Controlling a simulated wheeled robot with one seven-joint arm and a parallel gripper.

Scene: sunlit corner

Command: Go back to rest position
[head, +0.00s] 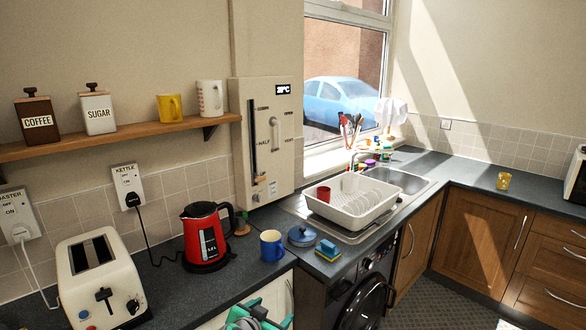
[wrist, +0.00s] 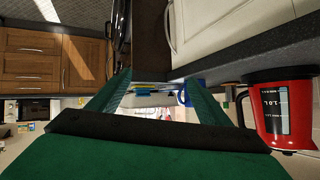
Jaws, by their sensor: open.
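My gripper (head: 250,318) shows at the bottom edge of the head view as green fingers, in front of the cream cabinet below the counter's front edge. In the wrist view, which is upside down, its two green fingers (wrist: 158,84) stand apart with nothing held between them. The red kettle (head: 205,237) stands on the counter and is also at the right of the wrist view (wrist: 272,115). The blue mug (head: 271,246) stands to the kettle's right. It shows partly beside one fingertip in the wrist view (wrist: 184,96). Most of my arm is out of view.
A cream toaster (head: 98,280) stands at left. The black washer door (head: 368,303) stands open. Floor (head: 450,306) is clear at right.

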